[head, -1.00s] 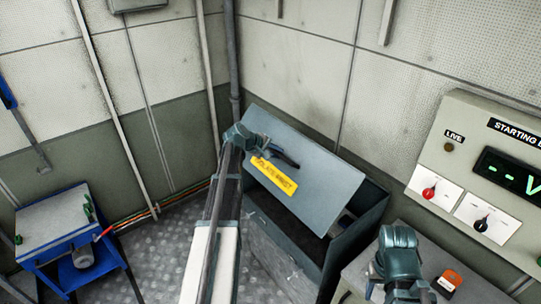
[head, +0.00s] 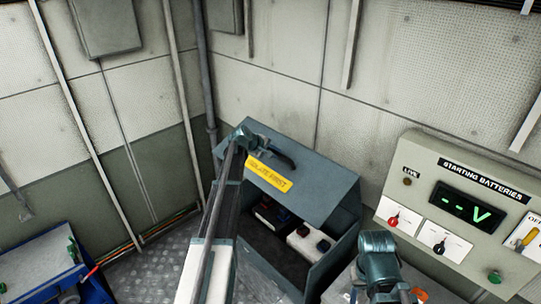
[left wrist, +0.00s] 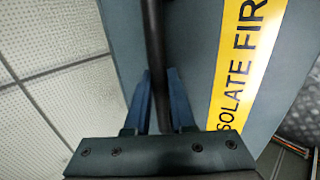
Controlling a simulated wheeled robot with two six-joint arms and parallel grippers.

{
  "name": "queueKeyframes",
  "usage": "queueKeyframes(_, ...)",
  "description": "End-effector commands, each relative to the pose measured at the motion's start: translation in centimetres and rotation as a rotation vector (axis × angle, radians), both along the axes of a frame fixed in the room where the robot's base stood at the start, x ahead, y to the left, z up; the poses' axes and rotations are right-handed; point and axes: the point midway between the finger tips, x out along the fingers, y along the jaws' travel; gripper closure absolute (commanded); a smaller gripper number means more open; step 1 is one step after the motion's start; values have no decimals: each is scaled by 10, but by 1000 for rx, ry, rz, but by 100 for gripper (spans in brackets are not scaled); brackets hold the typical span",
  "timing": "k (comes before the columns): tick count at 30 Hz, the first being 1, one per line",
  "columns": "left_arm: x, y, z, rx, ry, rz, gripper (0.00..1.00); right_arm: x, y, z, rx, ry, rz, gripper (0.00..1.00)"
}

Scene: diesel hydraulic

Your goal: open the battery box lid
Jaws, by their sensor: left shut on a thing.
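The grey-blue battery box lid (head: 315,192) is raised and tilted, with a yellow "ISOLATE FIRST" label on it. The label also shows in the left wrist view (left wrist: 245,55). My left gripper (head: 268,145) is at the dark bar handle on the lid's upper part. In the left wrist view its two blue fingers (left wrist: 160,90) are shut on the dark handle (left wrist: 155,40). The battery box (head: 337,252) stands open at the front, and batteries (head: 308,243) show inside. My right arm comes in at the lower right, but its fingertips cannot be made out.
A starting batteries panel (head: 455,200) with switches and a display is on the right, beside the box. A blue bench (head: 35,268) stands at the lower left. The walls form a corner close behind the box. Chequered floor is clear left of the box.

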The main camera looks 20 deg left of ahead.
Motion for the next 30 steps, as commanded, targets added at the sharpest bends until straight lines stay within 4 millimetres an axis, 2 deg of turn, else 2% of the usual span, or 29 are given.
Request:
queueKeyframes(14, 4, -2, 3, -2, -4, 1, 100, 0, 0, 2, 0, 0, -1, 50)
queueKeyframes(15, 4, -2, 3, -2, -4, 1, 72, 0, 0, 2, 0, 0, -1, 50)
queueKeyframes(19, 4, -2, 3, -1, -3, 1, 49, 0, 0, 2, 0, 0, -1, 50)
queueKeyframes(30, -1, 0, 7, 0, -1, 1, 48, 0, 0, 7, 0, 0, -3, 50)
